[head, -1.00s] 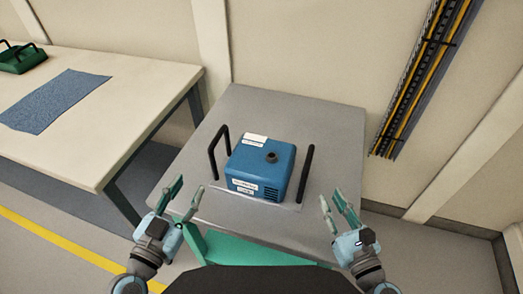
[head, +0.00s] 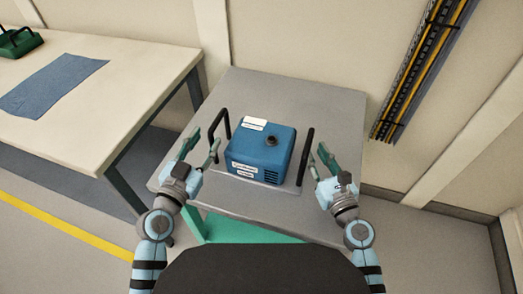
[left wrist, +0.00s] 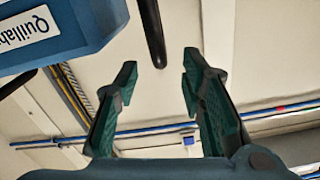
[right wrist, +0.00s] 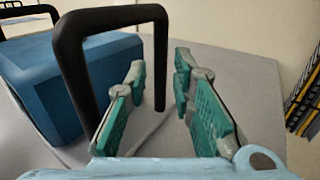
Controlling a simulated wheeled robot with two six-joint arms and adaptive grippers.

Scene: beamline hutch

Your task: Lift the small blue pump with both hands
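The small blue pump (head: 258,155) stands on the grey table, on a thin plate with a black handle on each side. Labels and a dark round port show on it. My left gripper (head: 203,147) is open beside the left handle (head: 219,134); in the left wrist view the handle's end (left wrist: 152,35) shows beyond and between the open fingers (left wrist: 158,80). My right gripper (head: 318,158) is open close to the right handle (head: 306,157); in the right wrist view one upright of that handle (right wrist: 160,60) shows between the open fingers (right wrist: 160,85). Neither gripper visibly grips a handle.
The grey table (head: 310,95) is clear around the pump. A cream bench (head: 130,90) at left carries a blue cloth (head: 55,84) and a green handled object (head: 18,43). A cable tray (head: 415,70) runs up the back wall at right.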

